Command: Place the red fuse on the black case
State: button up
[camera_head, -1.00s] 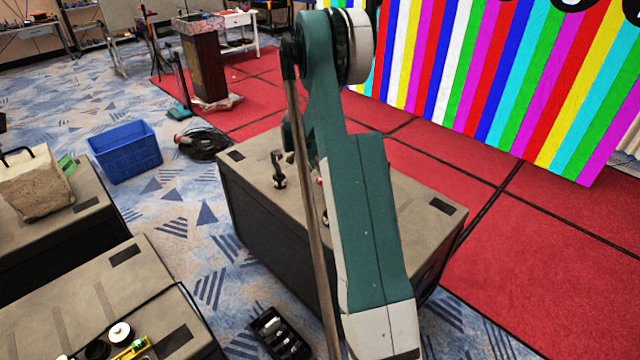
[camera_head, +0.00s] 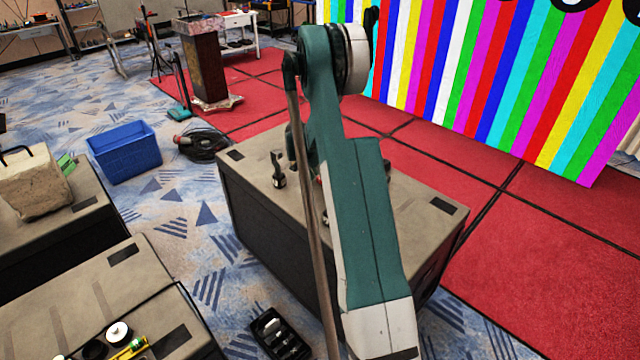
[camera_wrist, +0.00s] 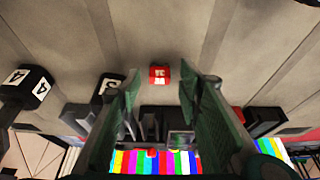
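The red fuse (camera_wrist: 159,75) is a small red block with pale markings, on a grey-tan surface in the wrist view. My gripper (camera_wrist: 160,88) is open, its two green finger pads on either side of the fuse in the picture. I see no contact with it, and the gap in depth is hard to tell. In the head view, a large case (camera_head: 268,215) with black sides and a tan top stands in the middle, partly behind my arm. My gripper and the fuse are mostly hidden there by my arm.
Black numbered blocks (camera_wrist: 25,88) stand left of my fingers in the wrist view, with more dark parts near the fingers. A dark upright part (camera_head: 278,172) stands on the case top. Another case (camera_head: 75,290), a blue bin (camera_head: 125,155) and a striped video wall (camera_head: 480,80) surround it.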

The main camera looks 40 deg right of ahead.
jog(key=shift+f, duration=0.1)
dwell(0.5)
jog(key=c, duration=0.7)
jog(key=shift+c, duration=0.2)
notch_tip(320, 180, up, 10)
jog(key=p, duration=0.2)
dwell(0.9)
